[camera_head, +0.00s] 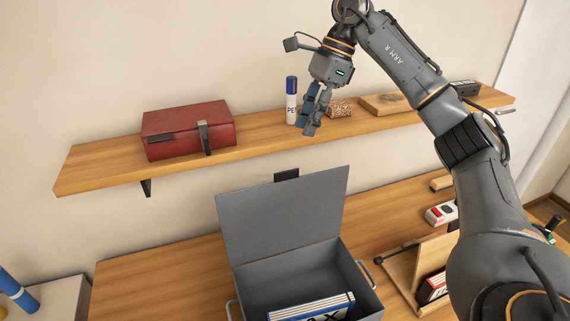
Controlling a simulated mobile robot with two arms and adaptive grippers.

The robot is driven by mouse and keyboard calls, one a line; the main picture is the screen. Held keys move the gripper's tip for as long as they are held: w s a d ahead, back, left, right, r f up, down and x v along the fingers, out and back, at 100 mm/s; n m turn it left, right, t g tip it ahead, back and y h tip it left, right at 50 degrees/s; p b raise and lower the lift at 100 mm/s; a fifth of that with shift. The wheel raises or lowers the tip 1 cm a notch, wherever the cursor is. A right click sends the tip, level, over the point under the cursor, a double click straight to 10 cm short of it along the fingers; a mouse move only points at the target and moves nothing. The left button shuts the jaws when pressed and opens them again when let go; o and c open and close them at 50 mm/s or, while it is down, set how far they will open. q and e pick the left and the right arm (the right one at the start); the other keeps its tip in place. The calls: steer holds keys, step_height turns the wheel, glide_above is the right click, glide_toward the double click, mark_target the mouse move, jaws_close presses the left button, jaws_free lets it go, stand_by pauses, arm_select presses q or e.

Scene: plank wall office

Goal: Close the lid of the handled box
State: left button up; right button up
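The handled box (360,290) is grey and stands on the desk at the bottom centre of the head view. Its lid (283,215) is up, tilted back behind the box. Side handles show at its left and right. A blue and white item (312,306) lies inside. My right gripper (312,124) hangs above and behind the lid, in front of the wall shelf, apart from the box. Its fingers point down and overlap in this view, so their opening is unclear. My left gripper is not in view.
A wall shelf (262,132) holds a red case (190,129), a blue-capped white tube (291,101) and a wooden board (393,102). A wooden holder (402,268) and a red and white item (441,213) are right of the box. The desk left of the box (160,280) is clear.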

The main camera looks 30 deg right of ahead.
steer(key=p, duration=0.2)
glide_above(290, 170)
steer(key=d, duration=0.2)
steer(key=f, duration=0.5)
steer(key=shift+s+d, duration=0.1)
steer(key=shift+s, duration=0.2)
steer(key=x, duration=0.3)
steer(key=p+x, duration=0.1)
steer(key=x, duration=0.1)
steer(key=shift+w+f, duration=0.2)
steer(key=shift+f, duration=0.3)
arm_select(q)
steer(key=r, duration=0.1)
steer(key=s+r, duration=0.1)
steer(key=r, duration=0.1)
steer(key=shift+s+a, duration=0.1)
arm_select(e)
jaws_close()
